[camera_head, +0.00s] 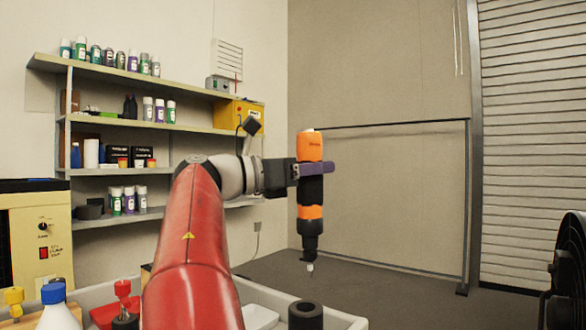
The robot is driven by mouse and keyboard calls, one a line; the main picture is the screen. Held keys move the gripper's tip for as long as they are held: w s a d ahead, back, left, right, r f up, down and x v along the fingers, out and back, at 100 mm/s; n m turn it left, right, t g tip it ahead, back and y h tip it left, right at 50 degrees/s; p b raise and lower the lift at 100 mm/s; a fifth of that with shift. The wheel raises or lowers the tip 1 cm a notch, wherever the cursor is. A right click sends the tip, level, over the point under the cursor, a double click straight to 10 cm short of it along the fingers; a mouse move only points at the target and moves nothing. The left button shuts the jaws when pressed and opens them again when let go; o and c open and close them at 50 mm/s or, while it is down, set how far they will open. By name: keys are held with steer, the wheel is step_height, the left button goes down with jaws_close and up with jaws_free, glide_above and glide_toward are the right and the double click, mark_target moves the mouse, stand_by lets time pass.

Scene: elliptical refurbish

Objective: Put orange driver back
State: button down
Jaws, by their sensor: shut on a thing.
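The orange and black driver (310,213) is upright in the middle of the picture, with its bit pointing down. My gripper (314,170) is shut on its upper part, just below the orange top. The driver hangs in the air, with the grey floor and wall behind it. Below and in front, a dark round piece with a hole (305,314) stands at the tray's right end; I cannot tell whether it is a holder for the driver.
A pale tray (344,318) lies along the bottom, with a blue-capped bottle (57,307) and a red piece (123,289) at left. Shelves with cans (150,83) line the left wall. A black round object (569,265) stands at right. The floor beyond is clear.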

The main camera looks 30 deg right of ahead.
mark_target(308, 224)
steer(key=shift+w, duration=0.3)
step_height(308, 224, down, 5)
steer(key=b, duration=0.5)
steer(key=shift+a, duration=0.15)
stand_by(0.4)
steer(key=shift+f, duration=0.2)
steer(key=shift+s+f+b, duration=0.15)
steer(key=shift+f+b, duration=2.15)
steer(key=shift+f, duration=0.15)
steer(key=shift+w+a, duration=0.1)
steer(key=shift+w, duration=0.1)
steer(key=shift+f, duration=0.1)
